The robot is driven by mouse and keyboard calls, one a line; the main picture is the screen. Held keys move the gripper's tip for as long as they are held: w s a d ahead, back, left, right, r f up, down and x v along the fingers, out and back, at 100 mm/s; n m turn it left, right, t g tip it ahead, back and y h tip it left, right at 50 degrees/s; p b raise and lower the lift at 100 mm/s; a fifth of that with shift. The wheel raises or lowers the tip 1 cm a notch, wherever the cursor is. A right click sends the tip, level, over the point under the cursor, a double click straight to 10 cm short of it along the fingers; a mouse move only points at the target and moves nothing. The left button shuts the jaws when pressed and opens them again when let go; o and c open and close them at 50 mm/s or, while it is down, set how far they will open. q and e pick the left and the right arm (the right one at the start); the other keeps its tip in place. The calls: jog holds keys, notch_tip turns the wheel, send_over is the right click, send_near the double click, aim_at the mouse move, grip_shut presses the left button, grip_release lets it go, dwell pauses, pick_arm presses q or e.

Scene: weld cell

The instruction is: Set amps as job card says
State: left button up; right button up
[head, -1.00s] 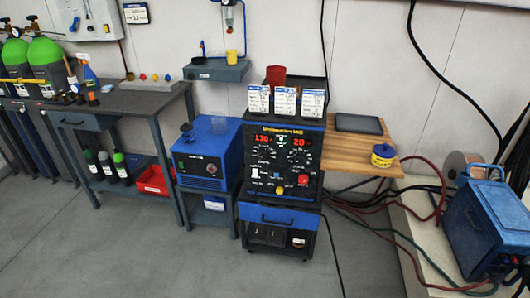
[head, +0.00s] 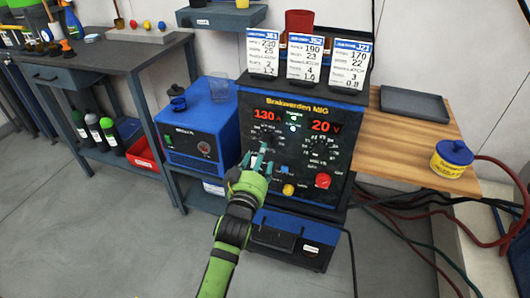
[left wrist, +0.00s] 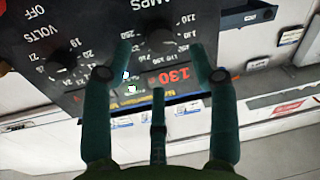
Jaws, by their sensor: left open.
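The black welder (head: 290,208), marked Brakwarden MIG, reads 130 A on its left red display (head: 267,114) and 20 V on its right one (head: 320,126). Three white job cards stand on top: J61 (head: 262,54), J52 (head: 311,60) and J71 (head: 350,64). Their upper figures look like 230, 190 and 170. My left gripper (head: 262,157) is open at the panel's left side, partly hiding the amps dial. In the left wrist view, the picture is inverted and the amps knob (left wrist: 160,39) lies between the spread fingers; contact is not clear. My right gripper is out of view.
The volts knob (head: 319,147) is right of the amps dial. Lower are a yellow knob (head: 289,189) and a red one (head: 323,180). A wooden side shelf (head: 415,142) holds a grey tray (head: 414,105) and a yellow-blue tin (head: 452,158). A blue unit (head: 200,138) stands left.

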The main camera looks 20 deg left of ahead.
aim_at(266, 141)
pick_arm(q)
jog(key=shift+w+a, duration=0.2)
jog(key=shift+w, duration=2.75)
jog(key=c, duration=1.1)
